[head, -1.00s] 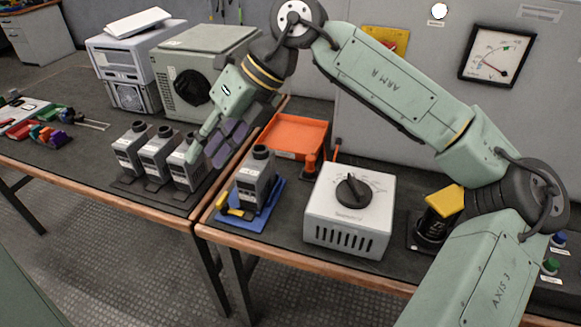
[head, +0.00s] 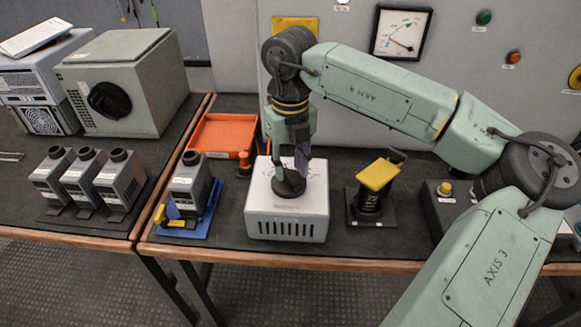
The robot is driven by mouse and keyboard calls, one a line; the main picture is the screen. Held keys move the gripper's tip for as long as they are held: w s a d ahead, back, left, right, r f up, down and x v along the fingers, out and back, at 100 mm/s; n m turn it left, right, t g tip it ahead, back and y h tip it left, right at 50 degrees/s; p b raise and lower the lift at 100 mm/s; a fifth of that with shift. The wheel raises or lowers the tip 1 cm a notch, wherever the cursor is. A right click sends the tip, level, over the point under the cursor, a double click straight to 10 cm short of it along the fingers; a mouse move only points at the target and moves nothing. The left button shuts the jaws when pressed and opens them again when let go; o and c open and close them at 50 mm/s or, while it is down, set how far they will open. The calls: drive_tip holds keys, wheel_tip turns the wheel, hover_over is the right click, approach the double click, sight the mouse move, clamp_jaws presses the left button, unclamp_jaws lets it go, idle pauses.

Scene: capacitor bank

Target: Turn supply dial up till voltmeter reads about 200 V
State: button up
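The supply is a white box (head: 286,222) with dark vent slots on the right-hand table. Its black dial (head: 288,186) is on top, partly covered by my gripper (head: 289,170). My gripper points down right over the dial, with its fingers at or around the knob; contact and finger spacing are not clear. The voltmeter (head: 402,32) hangs on the grey cabinet behind. Its red needle slants toward the left side of the scale; the figures are too small to read.
An orange tray (head: 226,133) lies behind left of the supply. A grey capacitor unit (head: 190,186) on a blue base stands to its left. A black switch with a yellow handle (head: 376,176) stands to its right. Several grey units fill the left table.

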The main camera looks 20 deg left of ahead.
drive_tip(key=shift+f, duration=1.05)
clamp_jaws()
